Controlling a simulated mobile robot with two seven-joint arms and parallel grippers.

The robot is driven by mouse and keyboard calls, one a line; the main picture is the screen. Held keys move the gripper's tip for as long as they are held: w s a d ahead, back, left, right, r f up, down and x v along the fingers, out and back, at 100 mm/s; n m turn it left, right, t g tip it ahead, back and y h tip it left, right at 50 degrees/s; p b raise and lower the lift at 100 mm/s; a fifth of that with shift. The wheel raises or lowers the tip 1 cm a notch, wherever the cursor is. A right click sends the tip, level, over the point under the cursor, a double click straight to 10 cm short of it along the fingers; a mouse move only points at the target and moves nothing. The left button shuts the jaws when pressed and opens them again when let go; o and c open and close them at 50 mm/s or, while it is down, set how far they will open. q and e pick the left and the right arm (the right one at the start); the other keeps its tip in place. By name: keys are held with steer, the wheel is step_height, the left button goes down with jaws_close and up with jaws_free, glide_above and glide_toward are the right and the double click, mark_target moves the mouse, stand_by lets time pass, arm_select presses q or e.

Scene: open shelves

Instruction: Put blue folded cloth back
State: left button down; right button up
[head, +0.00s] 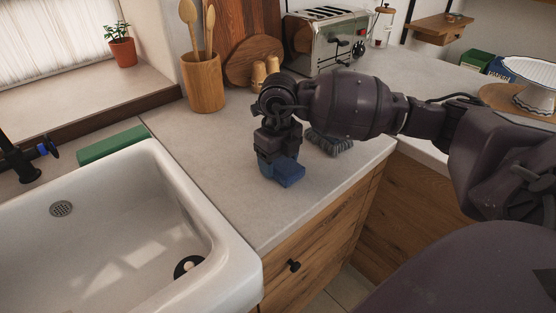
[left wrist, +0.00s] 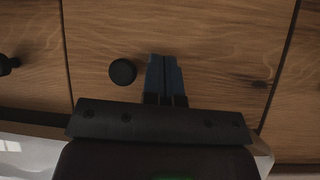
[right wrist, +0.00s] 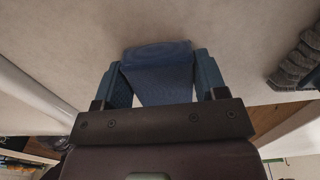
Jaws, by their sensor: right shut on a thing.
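The blue folded cloth (head: 291,173) is between the fingers of my right gripper (head: 277,177), low over the counter to the right of the sink. In the right wrist view the cloth (right wrist: 158,82) fills the gap between the two blue-grey fingers of my right gripper (right wrist: 160,62), which is shut on it. I cannot tell whether the cloth touches the counter. My left gripper (left wrist: 165,75) shows only in the left wrist view. Its fingers are together with nothing between them, in front of a wooden drawer front (left wrist: 210,40) with a dark knob (left wrist: 123,71).
The white sink (head: 150,220) lies to the left, with a green block (head: 112,143) behind it. A grey ridged thing (head: 331,145) lies on the counter right of the gripper. A utensil holder (head: 205,85), wooden boards (head: 255,60) and a toaster (head: 328,42) stand behind. The counter's front is clear.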

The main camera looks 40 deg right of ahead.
mark_target(278, 160)
steer(key=o, duration=0.9)
steer(key=shift+c, duration=0.2)
step_height(278, 160, up, 12)
steer(key=p, duration=0.1)
steer(key=shift+p, duration=0.3)
